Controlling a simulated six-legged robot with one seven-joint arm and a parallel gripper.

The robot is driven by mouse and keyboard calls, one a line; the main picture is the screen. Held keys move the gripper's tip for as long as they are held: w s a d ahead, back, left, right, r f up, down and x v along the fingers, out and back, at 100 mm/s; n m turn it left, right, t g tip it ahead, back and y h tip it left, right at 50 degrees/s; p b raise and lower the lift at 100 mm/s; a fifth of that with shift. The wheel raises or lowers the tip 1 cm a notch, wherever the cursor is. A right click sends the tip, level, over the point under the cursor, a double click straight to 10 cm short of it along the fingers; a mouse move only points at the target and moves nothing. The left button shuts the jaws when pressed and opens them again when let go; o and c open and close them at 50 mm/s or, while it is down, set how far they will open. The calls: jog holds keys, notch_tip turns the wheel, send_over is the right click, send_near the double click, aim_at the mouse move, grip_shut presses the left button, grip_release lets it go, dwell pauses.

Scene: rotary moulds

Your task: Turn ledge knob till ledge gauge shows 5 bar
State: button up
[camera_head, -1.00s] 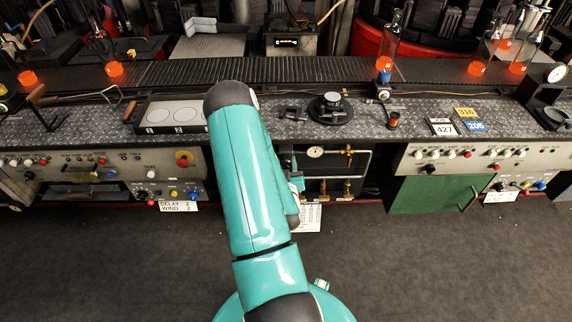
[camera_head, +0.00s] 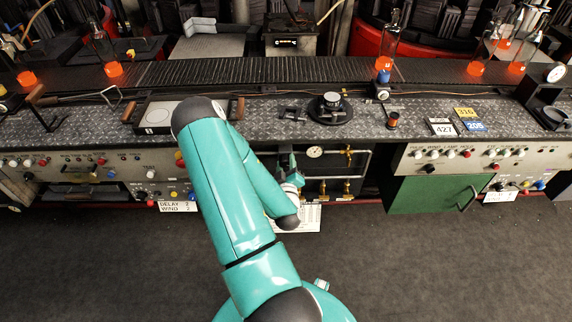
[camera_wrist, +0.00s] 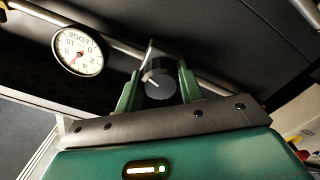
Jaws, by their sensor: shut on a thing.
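The ledge gauge (camera_wrist: 77,50) is a round white dial with a red needle. The ledge knob (camera_wrist: 157,82) is dark and round with a white pointer line. My gripper (camera_wrist: 158,86) has its green fingers closed on either side of the knob. In the head view a white dial (camera_head: 315,152) sits in the dark recess under the counter. My gripper (camera_head: 287,168) is just left of it there, with the knob hidden.
Brass valves and pipes (camera_head: 348,166) are right of the dial. A green cabinet door (camera_head: 425,195) stands further right. A white printed sheet (camera_head: 303,219) hangs below the recess, partly behind my arm. The floor in front is clear.

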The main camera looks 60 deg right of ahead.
jog(key=shift+r, duration=0.1)
jog(key=o, duration=1)
jog(key=v, duration=1.3)
jog(key=shift+s+a, duration=0.2)
jog(key=shift+a, duration=0.15)
